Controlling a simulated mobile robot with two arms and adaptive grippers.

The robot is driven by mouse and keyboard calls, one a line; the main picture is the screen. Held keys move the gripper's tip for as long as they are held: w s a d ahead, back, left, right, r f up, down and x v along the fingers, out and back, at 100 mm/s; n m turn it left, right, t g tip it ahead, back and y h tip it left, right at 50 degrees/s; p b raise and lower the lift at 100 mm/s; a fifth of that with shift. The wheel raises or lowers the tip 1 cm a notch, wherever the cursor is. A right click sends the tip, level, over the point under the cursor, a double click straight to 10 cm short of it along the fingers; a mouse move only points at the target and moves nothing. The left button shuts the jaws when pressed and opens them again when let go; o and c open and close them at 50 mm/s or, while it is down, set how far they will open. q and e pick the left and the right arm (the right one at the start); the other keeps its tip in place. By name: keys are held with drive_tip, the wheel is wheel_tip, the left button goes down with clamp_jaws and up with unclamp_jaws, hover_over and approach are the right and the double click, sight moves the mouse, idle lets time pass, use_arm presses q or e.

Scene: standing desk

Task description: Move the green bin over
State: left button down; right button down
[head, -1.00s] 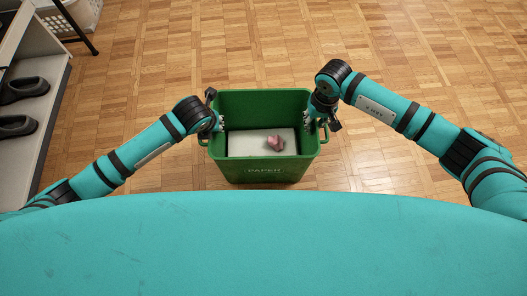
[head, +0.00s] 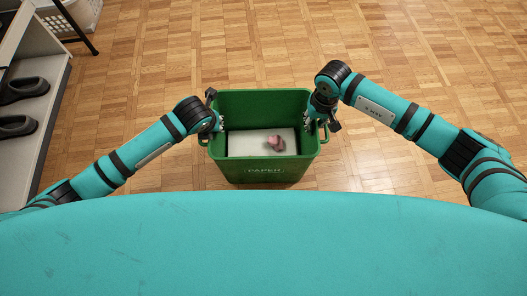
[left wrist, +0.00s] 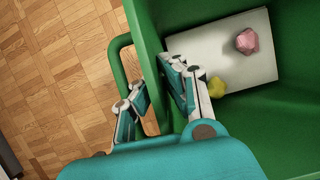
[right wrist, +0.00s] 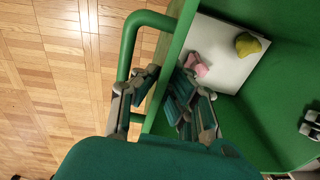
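The green bin (head: 264,178) stands upright on the floor in the middle of the head view, with worn "PAPER" lettering on its near side. My left gripper (head: 217,122) is at its left side and my right gripper (head: 318,120) at its right side. In the left wrist view, the fingers (left wrist: 158,80) straddle the bin's wall at the handle (left wrist: 118,62), one inside and one outside. In the right wrist view, the fingers (right wrist: 160,88) straddle the opposite wall and handle (right wrist: 126,50) likewise. Both look closed on the bin; the exact contact is partly hidden.
Inside the bin lie a pale sheet (head: 248,144), a pink crumpled lump (head: 277,143) and a yellow-green one (left wrist: 216,87). A shelf with dark shoes (head: 24,90) and a white basket (head: 78,14) are at left. The wooden floor (head: 420,50) beyond and right is clear.

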use_arm(q)
drive_tip(key=shift+r, duration=0.2)
use_arm(e)
drive_tip(key=shift+w+r, duration=0.1)
drive_tip(key=shift+r, duration=0.1)
